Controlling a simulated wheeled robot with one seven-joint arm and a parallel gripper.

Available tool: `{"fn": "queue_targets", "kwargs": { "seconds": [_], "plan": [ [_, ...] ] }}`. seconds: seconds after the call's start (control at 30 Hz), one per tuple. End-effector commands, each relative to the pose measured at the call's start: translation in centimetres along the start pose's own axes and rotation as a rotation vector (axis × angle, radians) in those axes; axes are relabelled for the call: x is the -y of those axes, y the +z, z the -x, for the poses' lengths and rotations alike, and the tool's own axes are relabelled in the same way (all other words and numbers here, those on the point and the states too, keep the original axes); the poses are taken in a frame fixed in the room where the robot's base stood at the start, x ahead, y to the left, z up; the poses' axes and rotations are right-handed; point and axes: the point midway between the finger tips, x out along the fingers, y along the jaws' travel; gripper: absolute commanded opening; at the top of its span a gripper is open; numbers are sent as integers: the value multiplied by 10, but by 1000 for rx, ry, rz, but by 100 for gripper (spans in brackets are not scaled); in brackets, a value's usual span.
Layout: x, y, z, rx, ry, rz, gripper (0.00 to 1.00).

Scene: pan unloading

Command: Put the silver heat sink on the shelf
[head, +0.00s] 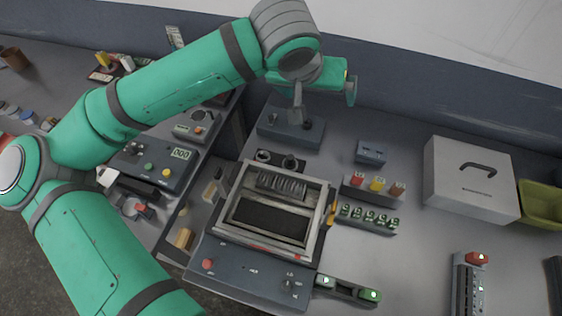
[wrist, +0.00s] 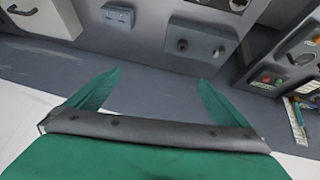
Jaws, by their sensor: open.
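A finned, dark grey-silver block (head: 282,185) lies at the back of an open metal pan (head: 233,222) in the head view; it looks like the heat sink, though its colour is hard to judge. The pan sits on a grey machine with a red button. My gripper (head: 345,82) is high up behind the pan, well apart from the block. In the wrist view my gripper's two green fingers (wrist: 152,92) are spread wide with nothing between them. The heat sink is not seen in the wrist view. I cannot make out which surface is the shelf.
A white box with a black handle (head: 470,180) and a yellow-green bin (head: 541,204) stand at the right. A grey box with a lever (head: 291,130) is behind the pan. A row of green-lit knobs (head: 368,218) is right of it. The bench at front right is partly clear.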

Motion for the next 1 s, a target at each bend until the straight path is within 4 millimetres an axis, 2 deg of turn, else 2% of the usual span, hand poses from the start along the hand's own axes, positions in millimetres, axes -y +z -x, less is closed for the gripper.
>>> {"fn": "queue_targets", "kwargs": {
  "seconds": [0.03, 0.1, 0.2, 0.3, 0.5, 0.8, 1.0],
  "plan": [
    [6, 22, 1, 88, -22, 7, 100],
    [13, 52, 6, 209, -53, 9, 100],
    [23, 89, 17, 361, -90, 0, 100],
    [30, 114, 29, 471, -119, -16, 100],
    [38, 136, 39, 567, -143, -36, 100],
    [44, 158, 6, 570, -145, -36, 100],
    [46, 165, -5, 568, -143, -37, 100]
  ]
}}
